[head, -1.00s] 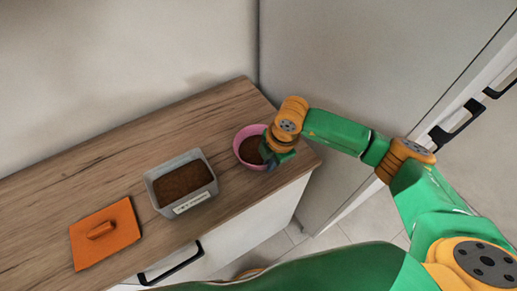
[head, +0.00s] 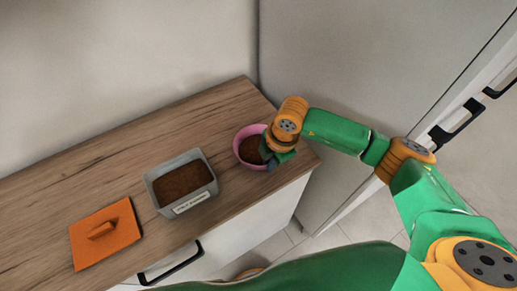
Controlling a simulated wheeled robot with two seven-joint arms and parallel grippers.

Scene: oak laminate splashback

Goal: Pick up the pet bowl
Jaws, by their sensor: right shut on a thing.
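The pet bowl (head: 238,137) is pink and holds brown food. It stands upright on the wooden counter near its right end in the head view. My right gripper (head: 270,160) is at the bowl's right side, shut on its rim. The fingertips and the right part of the bowl are partly hidden by my wrist. I see no clear gap between the bowl and the counter. My left gripper is not in view.
A grey labelled bin (head: 206,197) with brown contents stands left of the bowl. An orange lid (head: 120,216) with a handle lies farther left. The wooden counter (head: 120,165) is bare behind them. A tall grey panel (head: 350,70) rises at the right.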

